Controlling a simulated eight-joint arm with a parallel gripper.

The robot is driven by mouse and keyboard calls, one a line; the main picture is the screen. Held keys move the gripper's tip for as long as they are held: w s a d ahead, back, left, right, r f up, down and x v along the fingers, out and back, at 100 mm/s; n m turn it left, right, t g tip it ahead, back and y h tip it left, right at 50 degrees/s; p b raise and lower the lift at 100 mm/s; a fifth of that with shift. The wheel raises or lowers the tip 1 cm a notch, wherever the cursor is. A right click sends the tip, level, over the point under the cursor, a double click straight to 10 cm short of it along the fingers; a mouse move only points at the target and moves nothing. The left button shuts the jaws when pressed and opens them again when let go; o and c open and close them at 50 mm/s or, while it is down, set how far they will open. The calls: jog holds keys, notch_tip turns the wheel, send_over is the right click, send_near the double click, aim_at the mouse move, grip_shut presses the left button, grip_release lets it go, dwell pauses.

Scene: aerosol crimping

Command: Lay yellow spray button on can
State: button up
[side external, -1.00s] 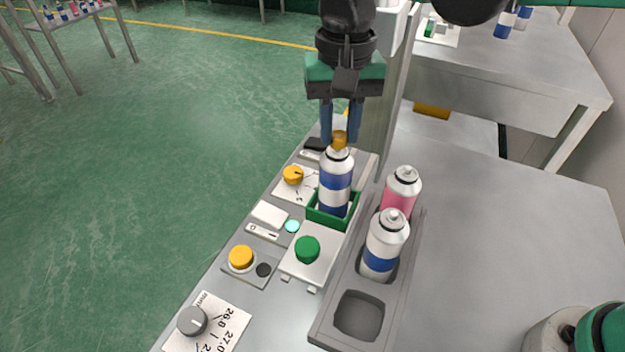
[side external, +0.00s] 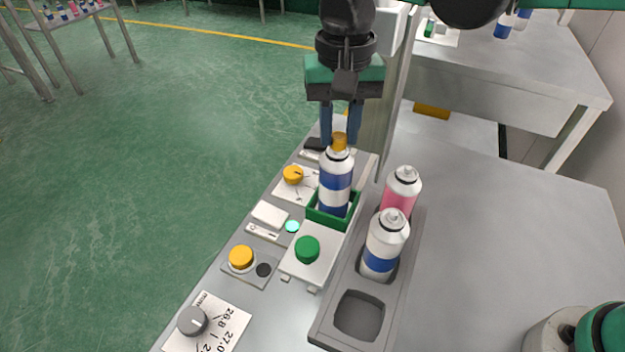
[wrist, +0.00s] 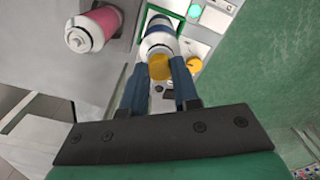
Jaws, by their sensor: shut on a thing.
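The can (side external: 335,183), white with blue bands, stands upright in a green square holder (side external: 323,216). The yellow spray button (side external: 339,141) is at the top of this can, between my fingertips. My gripper (side external: 340,138) is above the can, shut on the button. In the wrist view the button (wrist: 159,67) shows between the blue fingers of my gripper (wrist: 159,72), with the can (wrist: 158,38) just beyond it. Whether the button is fully seated on the can's stem is hidden by the fingers.
A grey tray (side external: 335,326) holds a pink can (side external: 400,190) and another blue-banded can (side external: 385,245), with one empty pocket. The grey table at right is clear.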

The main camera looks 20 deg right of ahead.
dwell(0.4)
jog(key=o, duration=0.9)
notch_tip(320, 180, up, 12)
jog(key=shift+f, duration=0.1)
dwell(1.2)
jog(key=s+d+f+n+t, duration=0.1)
jog(key=s+d+f+t, duration=0.1)
jog(key=d+f, duration=0.2)
jog(key=s+d+f+n+t, duration=0.1)
jog(key=s+d+f+t, duration=0.1)
jog(key=d+f, duration=0.3)
jog(key=s+d+f+n+t, duration=0.1)
jog(key=s+d+f+t, duration=0.1)
jog(key=d, duration=0.7)
jog(key=shift+s+d+f+t, duration=0.1)
jog(key=shift+s+f+t, duration=0.15)
jog(key=shift+f, duration=0.4)
jog(key=shift+s+d+f+t, duration=0.1)
jog(key=shift+f+t, duration=0.25)
jog(key=shift+f, duration=0.3)
